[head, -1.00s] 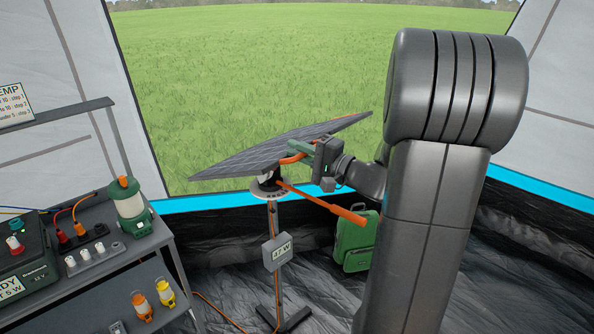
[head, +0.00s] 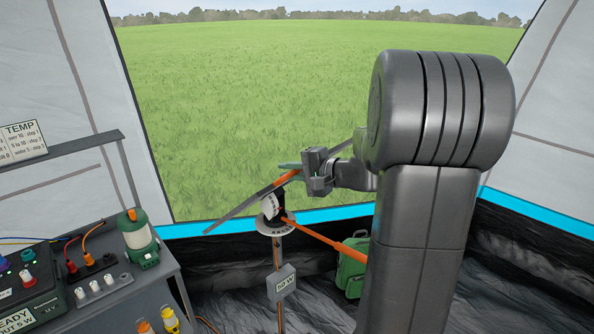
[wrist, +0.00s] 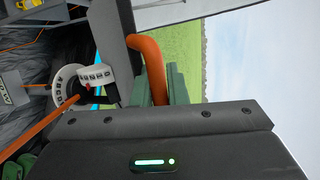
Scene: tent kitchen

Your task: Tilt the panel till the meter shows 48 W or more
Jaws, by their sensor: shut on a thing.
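The solar panel (head: 238,212) stands on its post in front of the tent opening, seen almost edge-on and sloping steeply up to the right. My gripper (head: 290,166) is at the panel's upper part, shut on its orange handle (head: 287,178). In the wrist view the green jaws of my gripper (wrist: 160,88) close around the orange handle (wrist: 150,58). The meter (head: 282,284) on the post appears to read 50 W, in small print. A white tilt scale (head: 270,206) and a round dial (head: 274,228) sit under the panel.
A long orange lever (head: 328,244) reaches right from the post. A green case (head: 351,268) stands behind it on the floor. At left, a shelf unit (head: 172,286) carries a lantern (head: 138,242) and a power box (head: 28,288).

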